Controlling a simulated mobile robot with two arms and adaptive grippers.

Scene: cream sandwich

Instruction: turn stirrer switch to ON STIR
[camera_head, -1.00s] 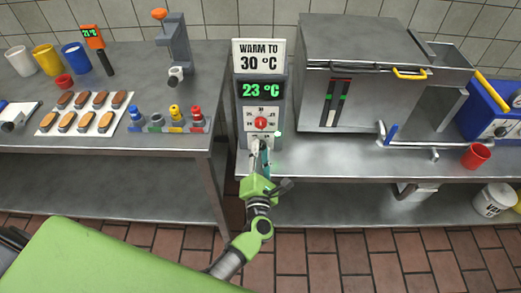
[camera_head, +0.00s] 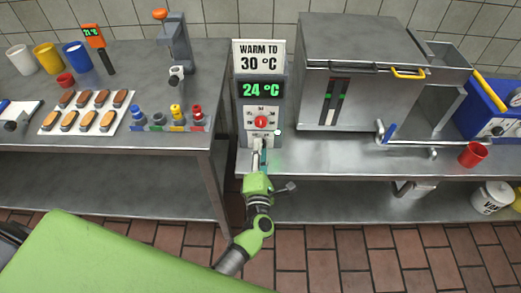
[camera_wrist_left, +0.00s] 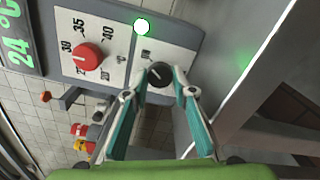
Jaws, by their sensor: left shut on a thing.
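The stirrer switch is a small black knob (camera_wrist_left: 159,75) low on the grey control box (camera_head: 245,128), shown in the left wrist view below the red dial (camera_wrist_left: 88,57). The dial also shows in the head view (camera_head: 261,122). My left gripper (camera_wrist_left: 162,84) is shut on the black knob, a teal finger on each side. In the head view my left gripper (camera_head: 259,150) reaches the box's lower front and hides the knob. The knob's marker and labels are too small or covered to read. A lamp (camera_wrist_left: 142,27) beside the dial glows green. My right gripper is not in view.
The box's display (camera_head: 262,89) reads 24 °C under a sign (camera_head: 259,57) saying "WARM TO 30 °C". A large metal machine (camera_head: 355,85) stands close on the right. The left table holds a tray of biscuits (camera_head: 100,119) and several coloured bottles (camera_head: 177,115).

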